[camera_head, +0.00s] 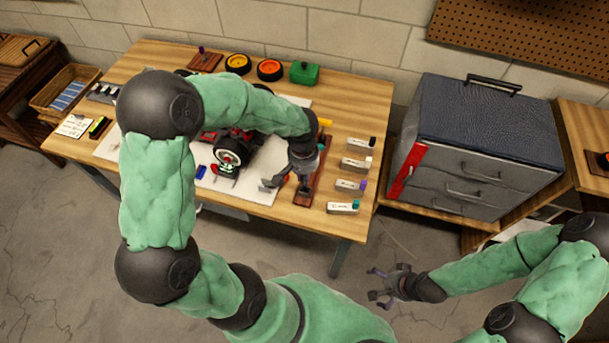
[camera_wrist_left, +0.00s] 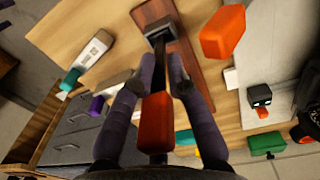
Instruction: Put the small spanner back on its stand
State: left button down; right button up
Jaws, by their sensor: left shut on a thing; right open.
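My left gripper (camera_head: 288,183) is above the right part of the workbench. In the left wrist view its fingers (camera_wrist_left: 163,68) are shut on a tool with an orange-red handle (camera_wrist_left: 157,125) and a dark shaft, which I take to be the small spanner. The shaft points at a grey block on a brown wooden stand (camera_wrist_left: 193,60); I cannot tell whether it touches. The stand also shows in the head view (camera_head: 314,178), beside the gripper. The held tool is hard to make out there. My right gripper (camera_head: 388,285) is open and empty, in front of the bench.
A red and black car (camera_head: 232,150) stands on a white board left of the gripper. Several white labelled pieces (camera_head: 351,185) line the bench's right side. Two wheels (camera_head: 269,69) and a green box (camera_head: 304,72) are at the back. A drawer cabinet (camera_head: 480,140) stands right.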

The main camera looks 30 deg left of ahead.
pick_arm(q)
jog(key=c, duration=1.1)
grip_release()
jog(key=shift+c, duration=0.2)
notch_tip(320, 180, up, 12)
jog(key=shift+a+f, duration=0.1)
jog(key=shift+a, duration=0.05)
jog(key=shift+s, duration=0.1)
